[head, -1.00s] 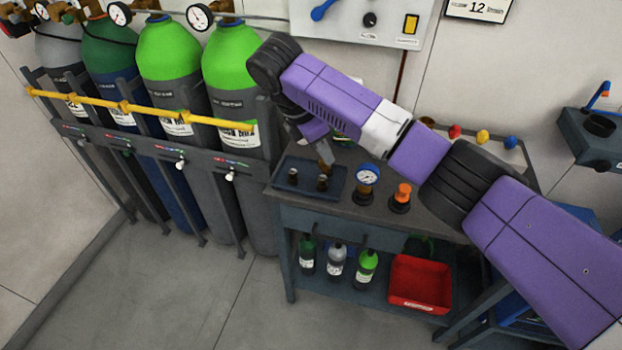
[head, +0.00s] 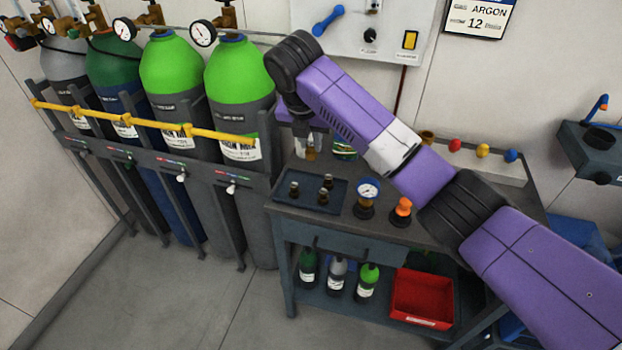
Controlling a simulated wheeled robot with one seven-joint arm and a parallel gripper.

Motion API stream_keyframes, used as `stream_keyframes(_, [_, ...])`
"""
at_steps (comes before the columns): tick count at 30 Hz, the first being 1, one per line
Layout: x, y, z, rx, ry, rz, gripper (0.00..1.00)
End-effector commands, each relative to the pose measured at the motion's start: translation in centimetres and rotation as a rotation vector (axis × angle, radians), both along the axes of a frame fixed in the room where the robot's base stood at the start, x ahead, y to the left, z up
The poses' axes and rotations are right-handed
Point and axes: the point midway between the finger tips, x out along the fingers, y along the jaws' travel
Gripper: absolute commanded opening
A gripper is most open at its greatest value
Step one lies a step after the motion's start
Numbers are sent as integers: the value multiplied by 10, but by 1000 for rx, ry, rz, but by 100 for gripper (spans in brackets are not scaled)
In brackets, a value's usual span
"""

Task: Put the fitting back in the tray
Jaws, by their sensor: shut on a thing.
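My gripper (head: 311,143) is above the bench, just behind the tray, at the end of the purple arm. It is shut on a small brass-brown fitting (head: 311,154), which shows below the fingers and is partly hidden. The dark shallow tray (head: 345,186) lies on the left end of the bench. Three small dark, brass-topped fittings stand upright in it: one at the left (head: 294,188), one at the back right (head: 327,182) and one at the front right (head: 323,197). The held fitting appears apart from them.
A pressure gauge (head: 367,194) and an orange-topped part (head: 401,210) stand right of the tray on the bench (head: 335,226). Tall gas cylinders (head: 239,90) in a rack stand close at left. A red bin (head: 422,298) and small bottles sit on the lower shelf.

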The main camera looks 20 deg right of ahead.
Motion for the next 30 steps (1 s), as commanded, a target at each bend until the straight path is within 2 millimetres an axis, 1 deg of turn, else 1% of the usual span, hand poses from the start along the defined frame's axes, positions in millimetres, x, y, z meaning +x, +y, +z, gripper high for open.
stream_keyframes(1, [-1, 0, -13, 1, 4, -1, 0])
stream_keyframes(3, [-1, 0, -31, -1, 5, -2, 0])
stream_keyframes(6, [-1, 0, -52, 1, 3, -2, 0])
stream_keyframes(9, [-1, 0, -68, -1, 2, -2, 0])
stream_keyframes(12, [0, 0, -78, -1, 1, -2, 0])
stream_keyframes(17, [0, 0, -87, -1, 1, -2, 0])
stream_keyframes(20, [-1, 0, -98, 0, 1, -1, 0])
stream_keyframes(24, [-1, 0, -119, -1, 3, -2, 0])
stream_keyframes(27, [0, 0, -124, -1, -1, -2, 0])
stream_keyframes(30, [0, 0, -124, 0, -1, -2, 0])
